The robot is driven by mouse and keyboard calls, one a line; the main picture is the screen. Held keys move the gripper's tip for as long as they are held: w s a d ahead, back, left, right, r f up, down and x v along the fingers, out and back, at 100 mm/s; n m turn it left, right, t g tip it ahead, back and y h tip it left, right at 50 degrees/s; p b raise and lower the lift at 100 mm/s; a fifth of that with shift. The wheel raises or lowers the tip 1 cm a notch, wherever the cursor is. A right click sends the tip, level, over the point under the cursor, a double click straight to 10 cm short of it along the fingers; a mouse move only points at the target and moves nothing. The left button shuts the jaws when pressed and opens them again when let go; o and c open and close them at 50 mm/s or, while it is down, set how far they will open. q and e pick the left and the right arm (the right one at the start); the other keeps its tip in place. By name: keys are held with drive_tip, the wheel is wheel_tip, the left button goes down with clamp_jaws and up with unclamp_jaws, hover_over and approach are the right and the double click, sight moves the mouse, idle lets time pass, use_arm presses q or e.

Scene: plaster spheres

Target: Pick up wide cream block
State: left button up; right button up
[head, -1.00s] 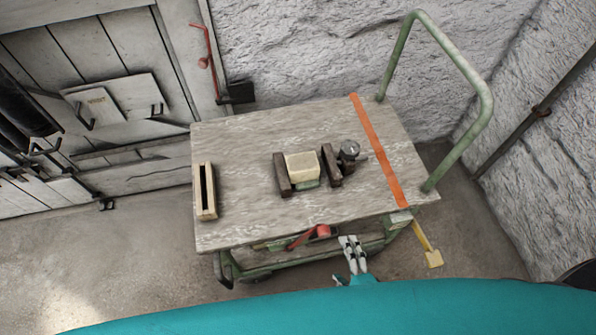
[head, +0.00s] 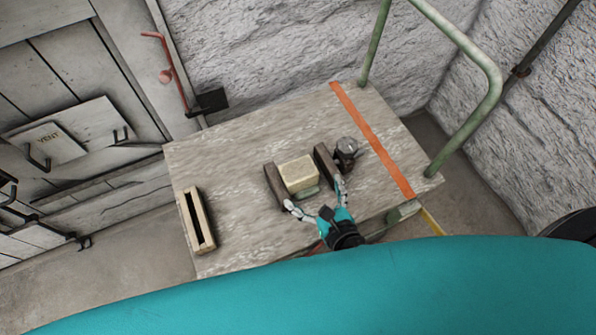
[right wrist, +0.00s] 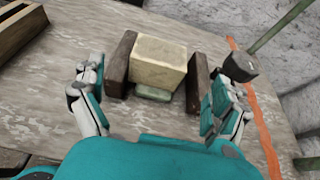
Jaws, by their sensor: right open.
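The wide cream block (head: 298,173) sits on the cart top between two dark brown blocks, the left one (head: 275,185) and the right one (head: 325,163). A pale green piece (head: 308,192) shows under its near side. In the right wrist view the cream block (right wrist: 158,64) is ahead, between the fingers' lines. My right gripper (head: 315,197) is open and empty, at the near side of the block, its fingers spread wide. In the right wrist view its fingers (right wrist: 158,100) stand apart on either side, short of the cream block. My left gripper is not in view.
A metal knob-like fixture (head: 346,150) stands right of the right brown block. A slotted wooden box (head: 198,221) lies at the cart top's left. An orange strip (head: 372,140) crosses the cart top (head: 235,150) before the green handle (head: 483,65). The top's left-middle is clear.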

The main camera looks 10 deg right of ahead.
sight(299, 171)
drive_tip(key=x, duration=0.3)
drive_tip(key=shift+w+a+f, duration=0.1)
drive_tip(key=shift+w+f, duration=0.05)
drive_tip(key=shift+w, duration=0.3)
drive_tip(key=x, duration=0.4)
drive_tip(key=shift+w, duration=0.25)
drive_tip(key=shift+w+f, duration=0.15)
drive_tip(key=shift+w, duration=0.1)
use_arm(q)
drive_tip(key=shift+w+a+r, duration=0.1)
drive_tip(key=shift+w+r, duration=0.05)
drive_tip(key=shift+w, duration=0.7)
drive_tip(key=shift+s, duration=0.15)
use_arm(e)
drive_tip(key=shift+c, duration=0.4)
drive_tip(key=shift+c, duration=1.1)
drive_tip(key=c, duration=1.1)
drive_tip(key=shift+c, duration=0.4)
